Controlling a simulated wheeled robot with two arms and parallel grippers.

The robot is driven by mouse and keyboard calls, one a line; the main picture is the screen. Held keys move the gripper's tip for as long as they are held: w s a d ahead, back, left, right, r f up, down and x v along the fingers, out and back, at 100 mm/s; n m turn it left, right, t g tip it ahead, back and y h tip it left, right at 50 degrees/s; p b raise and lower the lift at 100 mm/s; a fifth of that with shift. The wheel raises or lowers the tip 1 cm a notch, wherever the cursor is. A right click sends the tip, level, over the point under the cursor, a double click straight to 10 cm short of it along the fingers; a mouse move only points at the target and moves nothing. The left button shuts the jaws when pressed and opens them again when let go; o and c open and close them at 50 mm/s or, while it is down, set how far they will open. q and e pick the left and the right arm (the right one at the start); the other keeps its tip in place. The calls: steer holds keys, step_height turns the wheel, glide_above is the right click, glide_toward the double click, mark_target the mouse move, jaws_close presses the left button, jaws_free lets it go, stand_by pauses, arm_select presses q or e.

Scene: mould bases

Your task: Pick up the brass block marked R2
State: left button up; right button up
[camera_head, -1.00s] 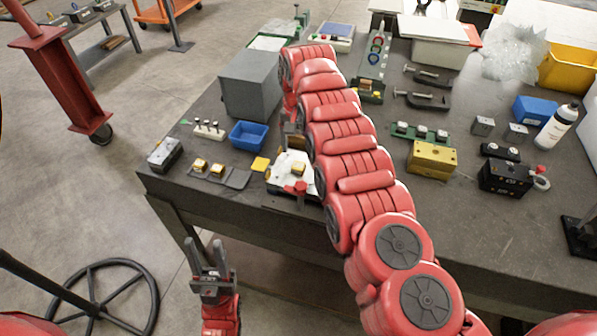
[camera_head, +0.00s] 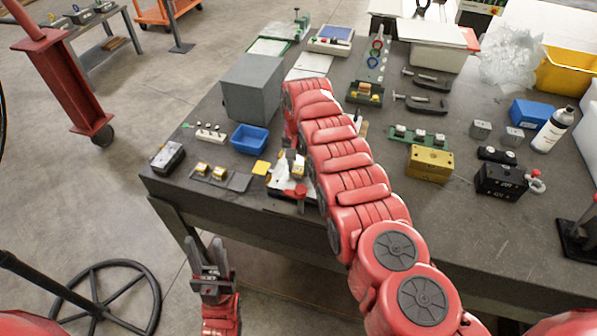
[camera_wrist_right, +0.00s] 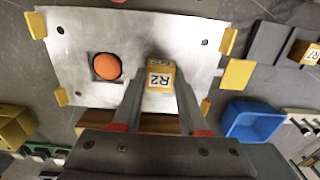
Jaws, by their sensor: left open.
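The brass block marked R2 (camera_wrist_right: 160,77) is at the lower right part of a pale metal plate (camera_wrist_right: 100,30) in the right wrist view. Its R2 label faces the camera. The two fingers of my right gripper (camera_wrist_right: 161,85) lie one on each side of the block, very close to it. I cannot tell whether they press on it or whether it is clear of the plate. In the head view my right arm hides most of that gripper. My left gripper (camera_head: 209,262) is open and empty, in front of the table's near edge.
An orange-red knob (camera_wrist_right: 107,66) stands on the plate beside the block. A blue bin (camera_head: 249,139) and a grey box (camera_head: 251,88) are nearby. Other brass blocks (camera_head: 202,168) sit on a dark pad left of the plate. A large brass block (camera_head: 429,164) is further right.

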jaws_close()
